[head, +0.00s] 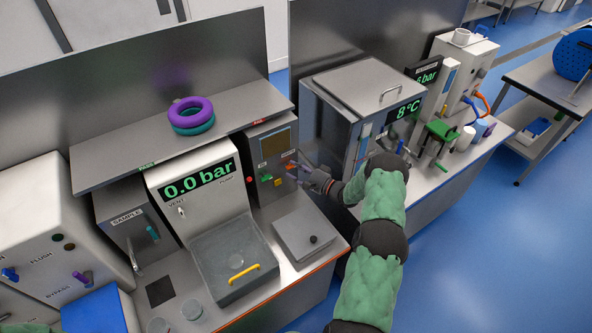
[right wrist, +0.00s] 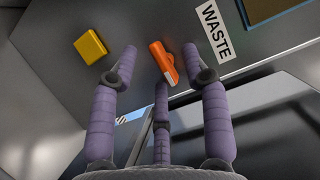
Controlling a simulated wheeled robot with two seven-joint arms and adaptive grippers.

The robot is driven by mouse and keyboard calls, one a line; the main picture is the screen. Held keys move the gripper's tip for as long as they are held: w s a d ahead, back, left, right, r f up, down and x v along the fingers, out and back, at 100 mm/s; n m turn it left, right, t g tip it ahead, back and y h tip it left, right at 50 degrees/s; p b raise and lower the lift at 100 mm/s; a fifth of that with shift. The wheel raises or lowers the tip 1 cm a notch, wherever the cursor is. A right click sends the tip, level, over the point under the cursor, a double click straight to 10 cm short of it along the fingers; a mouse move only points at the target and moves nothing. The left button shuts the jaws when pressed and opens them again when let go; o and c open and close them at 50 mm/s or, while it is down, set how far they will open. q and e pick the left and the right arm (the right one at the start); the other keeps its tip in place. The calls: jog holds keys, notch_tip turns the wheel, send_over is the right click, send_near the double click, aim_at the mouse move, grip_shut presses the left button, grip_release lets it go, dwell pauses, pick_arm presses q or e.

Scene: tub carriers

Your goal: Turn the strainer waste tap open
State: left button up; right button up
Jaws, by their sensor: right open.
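The orange waste tap (right wrist: 162,62) sits on a grey panel beside a white WASTE label (right wrist: 214,32) in the right wrist view. It looks like a short lever with a paler end. In the head view the tap (head: 291,165) is small, on the front of the grey strainer box (head: 266,146). My right gripper (right wrist: 160,70) is open, its purple fingers spread to either side of the tap, with a third finger below it. I cannot tell whether any finger touches it. In the head view my right gripper (head: 303,172) is at the box's front. My left gripper is not in view.
A yellow block (right wrist: 90,46) is on the same panel, left of the tap. A grey unit reading 8°C (head: 345,110) stands close on the right. A flat lidded box (head: 305,238) lies below. A shelf (head: 130,160) runs above on the left.

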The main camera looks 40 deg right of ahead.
grip_shut()
